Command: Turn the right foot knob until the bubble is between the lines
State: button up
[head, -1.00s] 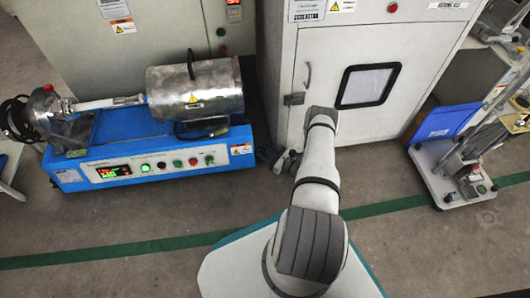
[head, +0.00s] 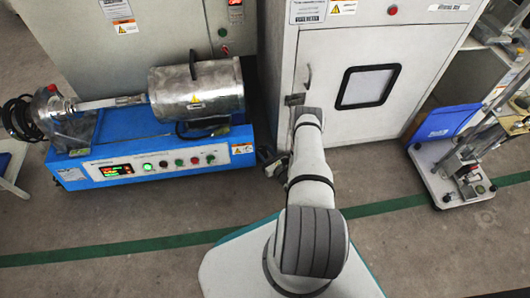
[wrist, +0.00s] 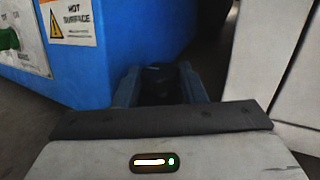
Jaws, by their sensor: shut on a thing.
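My gripper (wrist: 160,88) shows low in the wrist view, its two blue-grey fingers on either side of a dark round knob (wrist: 157,73), shut on it. The knob sits just right of the blue base of the test machine (wrist: 125,40), close to the floor. In the head view the blue machine (head: 150,180) stands at left, and my arm hides most of the gripper near its right end. The bubble and its lines cannot be made out in either view.
A white cabinet (head: 345,45) stands close to the right of the machine, leaving a narrow gap; its side also shows in the wrist view (wrist: 285,55). A cart with a blue bin (head: 447,120) is at right. The floor in front is clear.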

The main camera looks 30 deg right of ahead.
jog(key=o, duration=0.7)
